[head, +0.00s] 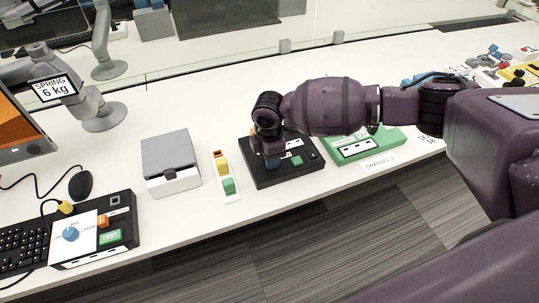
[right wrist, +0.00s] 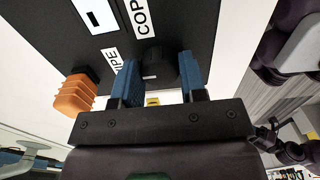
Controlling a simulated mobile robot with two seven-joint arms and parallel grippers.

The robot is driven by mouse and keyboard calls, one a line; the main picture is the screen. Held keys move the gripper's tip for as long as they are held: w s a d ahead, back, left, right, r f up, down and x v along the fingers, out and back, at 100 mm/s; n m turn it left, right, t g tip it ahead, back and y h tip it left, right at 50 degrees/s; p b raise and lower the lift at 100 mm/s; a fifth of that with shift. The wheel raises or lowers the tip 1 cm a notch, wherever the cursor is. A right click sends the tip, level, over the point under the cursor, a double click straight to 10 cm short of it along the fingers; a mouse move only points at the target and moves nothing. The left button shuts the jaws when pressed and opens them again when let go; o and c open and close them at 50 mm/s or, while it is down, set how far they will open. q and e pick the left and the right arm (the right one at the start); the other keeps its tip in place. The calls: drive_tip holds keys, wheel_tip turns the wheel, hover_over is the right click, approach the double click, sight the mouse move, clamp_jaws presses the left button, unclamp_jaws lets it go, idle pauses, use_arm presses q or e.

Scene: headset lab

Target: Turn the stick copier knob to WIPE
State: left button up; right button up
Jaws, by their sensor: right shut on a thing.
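The stick copier is a black box (head: 285,175) on the white table, with white labels on its top. In the right wrist view its black panel (right wrist: 50,40) carries the words COPY (right wrist: 140,17) and WIPE (right wrist: 112,60), the latter partly cut off. The dark knob (right wrist: 152,56) stands between the blue fingers of my right gripper (right wrist: 158,62), which is shut on it. In the head view my right gripper (head: 271,158) reaches down onto the copier and hides the knob. I cannot tell which label the knob points to. My left gripper is not in view.
An orange ribbed part (right wrist: 75,96) sits beside the fingers. A green box (head: 405,139) lies to the right.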

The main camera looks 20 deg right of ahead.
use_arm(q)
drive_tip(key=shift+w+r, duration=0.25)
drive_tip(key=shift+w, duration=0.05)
use_arm(e)
drive_tip(key=o, duration=0.9)
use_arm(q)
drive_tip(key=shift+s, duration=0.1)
use_arm(e)
drive_tip(key=shift+r, duration=0.25)
use_arm(q)
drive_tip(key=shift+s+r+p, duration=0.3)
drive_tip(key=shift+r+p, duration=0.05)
drive_tip(key=shift+p, duration=0.6)
use_arm(e)
drive_tip(key=shift+r, duration=5.15)
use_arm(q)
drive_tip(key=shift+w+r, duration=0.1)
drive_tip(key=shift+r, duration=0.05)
